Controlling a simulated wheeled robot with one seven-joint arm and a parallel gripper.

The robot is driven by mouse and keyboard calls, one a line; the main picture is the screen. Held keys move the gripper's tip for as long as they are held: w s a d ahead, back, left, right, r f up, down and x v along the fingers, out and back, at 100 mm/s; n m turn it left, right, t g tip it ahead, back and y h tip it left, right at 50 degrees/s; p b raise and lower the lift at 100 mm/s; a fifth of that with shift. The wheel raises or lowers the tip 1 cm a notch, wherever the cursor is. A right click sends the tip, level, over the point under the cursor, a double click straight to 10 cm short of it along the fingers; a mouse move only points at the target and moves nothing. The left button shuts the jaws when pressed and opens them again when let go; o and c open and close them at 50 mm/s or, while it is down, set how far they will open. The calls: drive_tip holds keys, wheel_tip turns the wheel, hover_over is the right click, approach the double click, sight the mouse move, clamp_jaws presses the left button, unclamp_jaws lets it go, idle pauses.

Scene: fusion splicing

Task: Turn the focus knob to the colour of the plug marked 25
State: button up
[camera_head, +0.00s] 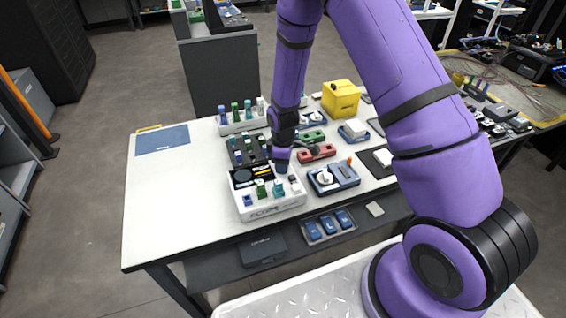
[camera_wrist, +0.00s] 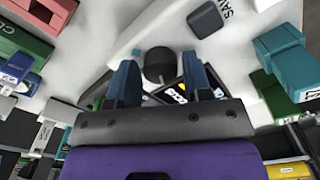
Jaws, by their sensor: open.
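A white scope device (camera_head: 272,208) with a dark display (camera_head: 243,177) stands near the table's front edge. Green, teal and blue plugs stand in its front, including a green plug (camera_head: 261,189) and a teal plug (camera_head: 277,188). I cannot read a 25 on any of them. My gripper (camera_head: 282,168) points down over the device's right rear part. In the wrist view its two blue fingers (camera_wrist: 160,80) are apart, one on each side of a dark round knob (camera_wrist: 158,64). I cannot tell whether they touch it. The knob's colour setting is not readable.
Behind the device stand a dark rack (camera_head: 247,151) and a white rack (camera_head: 240,125) with plugs. Right of it are a red block (camera_head: 317,153), a blue unit with a white dial (camera_head: 334,178) and a yellow box (camera_head: 340,98).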

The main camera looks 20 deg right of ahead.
drive_tip(key=shift+c, duration=0.2)
drive_tip(key=c, duration=0.6)
drive_tip(key=m, duration=0.5)
drive_tip(key=shift+m, duration=0.4)
drive_tip(key=m, duration=0.6)
idle(0.4)
